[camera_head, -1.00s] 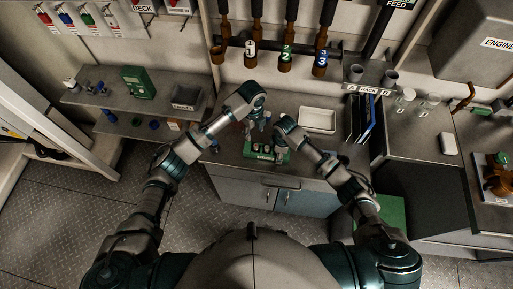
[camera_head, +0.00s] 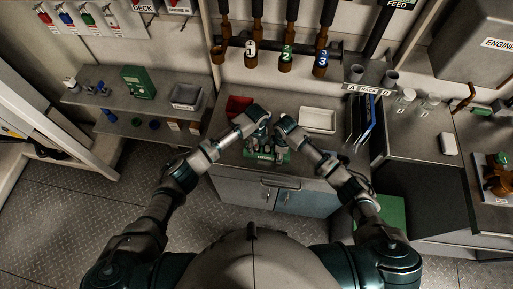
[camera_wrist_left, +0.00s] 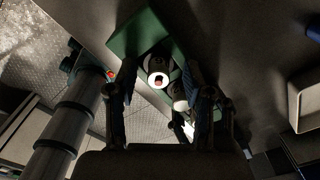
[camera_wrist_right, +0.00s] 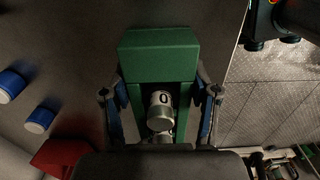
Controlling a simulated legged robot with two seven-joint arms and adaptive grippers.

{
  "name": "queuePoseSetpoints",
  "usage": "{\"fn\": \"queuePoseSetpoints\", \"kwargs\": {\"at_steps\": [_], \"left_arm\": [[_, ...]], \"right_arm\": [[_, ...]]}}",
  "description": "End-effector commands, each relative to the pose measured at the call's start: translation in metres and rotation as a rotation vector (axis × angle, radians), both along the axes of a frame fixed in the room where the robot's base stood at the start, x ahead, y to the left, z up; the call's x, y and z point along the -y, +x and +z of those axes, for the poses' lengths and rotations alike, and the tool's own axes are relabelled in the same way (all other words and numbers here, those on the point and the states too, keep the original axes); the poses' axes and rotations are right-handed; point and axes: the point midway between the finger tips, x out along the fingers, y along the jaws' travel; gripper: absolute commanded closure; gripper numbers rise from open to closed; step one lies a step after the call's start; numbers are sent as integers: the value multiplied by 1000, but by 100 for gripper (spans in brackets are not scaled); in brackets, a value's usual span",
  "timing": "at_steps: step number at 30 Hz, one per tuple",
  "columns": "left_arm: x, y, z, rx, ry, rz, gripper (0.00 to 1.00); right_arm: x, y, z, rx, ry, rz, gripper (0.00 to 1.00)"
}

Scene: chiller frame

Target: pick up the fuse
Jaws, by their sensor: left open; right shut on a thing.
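A green block (camera_head: 262,156) stands on the grey counter, with several small grey cylinders in it. In the right wrist view the green block (camera_wrist_right: 160,60) sits between the fingers of my right gripper (camera_wrist_right: 160,112), which is shut on it. A grey cylinder marked 0 (camera_wrist_right: 160,108) stands in it, and I cannot tell which cylinder is the fuse. My left gripper (camera_head: 262,134) is open over the block. In the left wrist view its fingers (camera_wrist_left: 160,95) are on either side of a cylinder with a white ring and red centre (camera_wrist_left: 158,80). Contact cannot be told.
A red bin (camera_head: 237,106) lies behind my left gripper. A shelf (camera_head: 150,105) with small parts is at the left.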

Motion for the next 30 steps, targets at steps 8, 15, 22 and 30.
{"fn": "queuePoseSetpoints", "kwargs": {"at_steps": [8,15,22,30], "left_arm": [[0,0,0,0,0,0,94],[0,0,0,1,-1,0,100],[0,1,13,3,-2,0,100],[0,1,69,4,-2,-1,100]], "right_arm": [[2,-1,-2,-3,-5,-1,80],[2,-1,-2,-4,-4,-1,80],[2,-1,-2,-4,-4,-1,80],[2,-1,-2,-4,-4,-1,80]]}}
